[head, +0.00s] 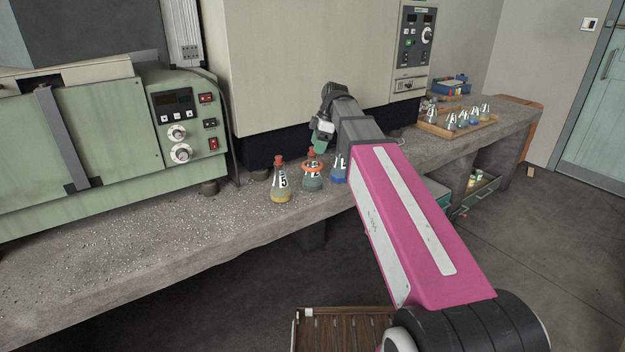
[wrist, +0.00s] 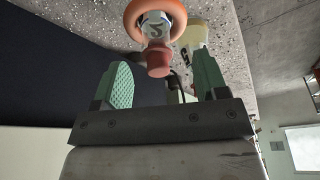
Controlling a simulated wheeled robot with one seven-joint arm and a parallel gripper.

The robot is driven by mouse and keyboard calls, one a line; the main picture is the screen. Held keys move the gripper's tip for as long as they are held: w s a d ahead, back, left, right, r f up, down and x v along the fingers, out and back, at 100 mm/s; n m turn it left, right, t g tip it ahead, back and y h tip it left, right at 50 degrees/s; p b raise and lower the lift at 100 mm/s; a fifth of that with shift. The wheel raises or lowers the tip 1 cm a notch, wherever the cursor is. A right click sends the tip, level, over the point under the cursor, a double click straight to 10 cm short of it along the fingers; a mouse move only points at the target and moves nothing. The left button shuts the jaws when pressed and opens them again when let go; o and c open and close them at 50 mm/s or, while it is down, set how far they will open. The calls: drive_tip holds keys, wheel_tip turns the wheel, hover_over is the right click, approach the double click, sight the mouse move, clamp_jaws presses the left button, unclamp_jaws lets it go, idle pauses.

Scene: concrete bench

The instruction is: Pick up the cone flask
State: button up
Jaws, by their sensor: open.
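Three cone flasks stand in a row on the concrete bench in the head view. The left one (head: 281,182) has yellow liquid and a red stopper. The middle one (head: 312,176) has an orange ring round its neck and a red stopper. The right one (head: 338,170) has blue liquid and is partly hidden by my arm. My gripper (head: 321,139) is above and just behind the middle and right flasks. In the wrist view my gripper (wrist: 163,85) is open, and the ringed flask's red stopper (wrist: 158,60) shows just beyond and between its green fingers. The flask with yellow liquid (wrist: 193,36) is behind it.
The bench (head: 130,245) is clear left of the flasks. A green instrument (head: 170,120) stands at the left and a large cream cabinet (head: 300,60) behind. A wooden tray (head: 432,127) with several flasks is at the right, near a blue box (head: 452,86).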

sight(313, 155)
drive_tip(key=shift+a+x, duration=0.15)
drive_tip(key=shift+x, duration=1.1)
drive_tip(key=shift+a+x, duration=0.1)
drive_tip(key=shift+x, duration=1.2)
drive_tip(key=shift+w+r, duration=0.15)
drive_tip(key=shift+w, duration=0.05)
clamp_jaws()
